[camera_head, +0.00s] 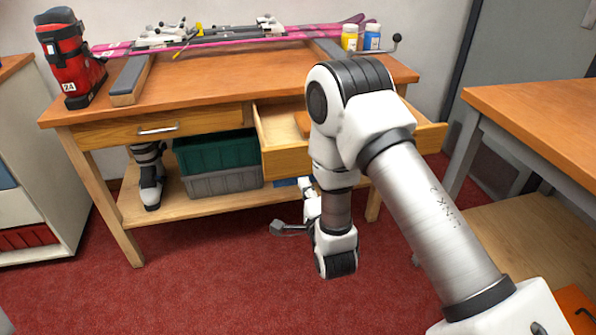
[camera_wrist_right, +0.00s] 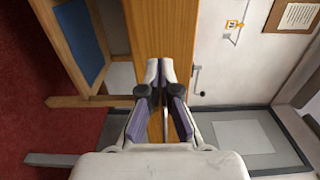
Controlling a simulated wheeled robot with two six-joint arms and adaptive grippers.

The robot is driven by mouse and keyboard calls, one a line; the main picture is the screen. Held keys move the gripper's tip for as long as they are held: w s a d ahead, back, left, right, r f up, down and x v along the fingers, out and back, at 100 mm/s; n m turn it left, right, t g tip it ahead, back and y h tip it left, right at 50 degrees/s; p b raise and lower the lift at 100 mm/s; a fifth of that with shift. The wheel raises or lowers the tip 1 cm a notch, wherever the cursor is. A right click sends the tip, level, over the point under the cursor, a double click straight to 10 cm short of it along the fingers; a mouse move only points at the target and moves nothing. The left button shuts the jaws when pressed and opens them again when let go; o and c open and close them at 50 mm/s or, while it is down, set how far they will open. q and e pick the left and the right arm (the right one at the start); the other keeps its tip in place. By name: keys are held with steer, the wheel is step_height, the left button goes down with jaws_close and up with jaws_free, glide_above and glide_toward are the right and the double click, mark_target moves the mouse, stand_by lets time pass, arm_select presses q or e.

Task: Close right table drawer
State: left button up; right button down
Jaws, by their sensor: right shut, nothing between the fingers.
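The right table drawer (camera_head: 277,160) is pulled out from the wooden workbench (camera_head: 215,98), on its right side. Its open inside shows, with an orange-brown item (camera_head: 303,122) partly behind my right arm. In the right wrist view a wooden panel, apparently the drawer's front (camera_wrist_right: 165,35), stands ahead of the fingers. My right gripper (camera_head: 306,183) is low in front of the drawer, partly hidden by my arm. In the right wrist view its fingers (camera_wrist_right: 161,68) are shut and empty, pointing at the wood; I cannot tell whether they touch it. My left gripper is out of view.
The left drawer (camera_head: 158,129) is shut. A green crate (camera_head: 215,150) sits on a grey one on the lower shelf. Another table (camera_head: 540,110) is at the right. Red floor lies open in front.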

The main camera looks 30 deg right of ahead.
mark_target(296, 163)
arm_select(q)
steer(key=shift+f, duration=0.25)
arm_select(e)
steer(key=x, duration=0.6)
steer(key=shift+w+d, duration=0.1)
steer(key=shift+w, duration=0.25)
